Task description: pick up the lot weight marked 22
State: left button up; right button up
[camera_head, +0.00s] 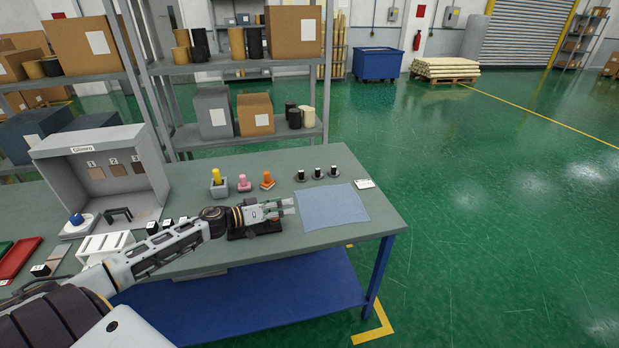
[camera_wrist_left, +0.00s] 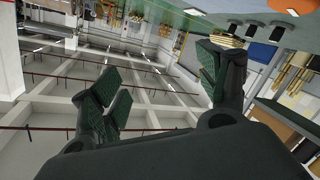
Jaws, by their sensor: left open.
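Several small black blocks with white labels stand on the workbench (camera_head: 385,222) in the head view. One is at the front left (camera_head: 40,270), and others stand in a row (camera_head: 167,223) behind my left arm. Three black-and-white upright pieces on dark round bases (camera_head: 317,174) stand near the back right. Their markings are too small to read, so I cannot tell which is 22. My left gripper (camera_head: 288,207) is open and empty above the bench, at the left edge of a blue cloth (camera_head: 332,207). Its spread fingers also show in the left wrist view (camera_wrist_left: 160,76).
Yellow (camera_head: 218,184), pink (camera_head: 244,184) and orange (camera_head: 267,181) pieces stand at the back. A white card (camera_head: 364,184) lies near the right edge.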

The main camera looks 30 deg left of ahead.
aim_at(300, 177)
jog(key=i+j+z, duration=0.1)
jog(key=i+j, duration=0.15)
jog(key=j, duration=0.15)
jog(key=i+j, duration=0.25)
jog(key=j, duration=0.2)
jog(key=i+j+z, duration=0.15)
jog(key=j, duration=0.25)
jog(key=i, duration=0.1)
